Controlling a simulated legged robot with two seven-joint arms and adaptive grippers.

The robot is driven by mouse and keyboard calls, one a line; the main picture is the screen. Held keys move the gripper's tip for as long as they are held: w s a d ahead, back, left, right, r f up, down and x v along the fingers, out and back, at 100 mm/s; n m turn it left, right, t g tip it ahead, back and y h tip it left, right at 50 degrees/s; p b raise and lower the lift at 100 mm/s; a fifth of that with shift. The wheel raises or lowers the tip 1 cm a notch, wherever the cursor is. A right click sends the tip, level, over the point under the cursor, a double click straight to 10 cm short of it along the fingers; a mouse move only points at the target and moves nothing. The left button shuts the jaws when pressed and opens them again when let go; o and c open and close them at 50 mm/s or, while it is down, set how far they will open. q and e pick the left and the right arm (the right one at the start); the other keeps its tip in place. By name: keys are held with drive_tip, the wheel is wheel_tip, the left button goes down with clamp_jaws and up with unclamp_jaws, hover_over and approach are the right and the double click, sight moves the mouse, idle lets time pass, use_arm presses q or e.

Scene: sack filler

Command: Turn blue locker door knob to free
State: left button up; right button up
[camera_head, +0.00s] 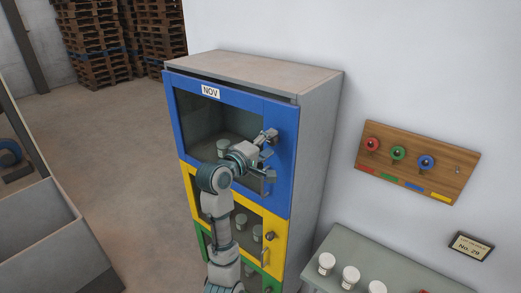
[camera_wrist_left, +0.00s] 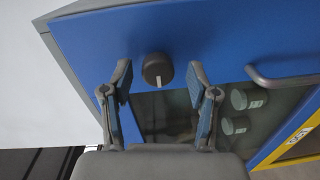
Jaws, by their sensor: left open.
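The blue locker door (camera_head: 284,124) is the top one of a grey cabinet, with a glass window and a label reading NOV. Its dark round knob (camera_wrist_left: 157,68) has a pale mark and sits on the blue panel in the left wrist view. My left gripper (camera_head: 268,154) is open in front of the door's right side. In the left wrist view the gripper (camera_wrist_left: 159,78) has one finger on each side of the knob, with gaps on both sides. In the head view the gripper hides the knob. My right gripper is not in view.
A curved door handle (camera_wrist_left: 285,77) is right of the knob in the wrist view. Yellow (camera_head: 272,222) and green doors lie below the blue one. A wooden board (camera_head: 440,170) with coloured hanging items is on the wall. A side table (camera_head: 345,240) holds white-lidded jars.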

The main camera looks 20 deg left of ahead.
use_arm(q)
drive_tip(key=v, duration=1.1)
drive_tip(key=shift+f, duration=0.2)
drive_tip(key=shift+w, duration=0.1)
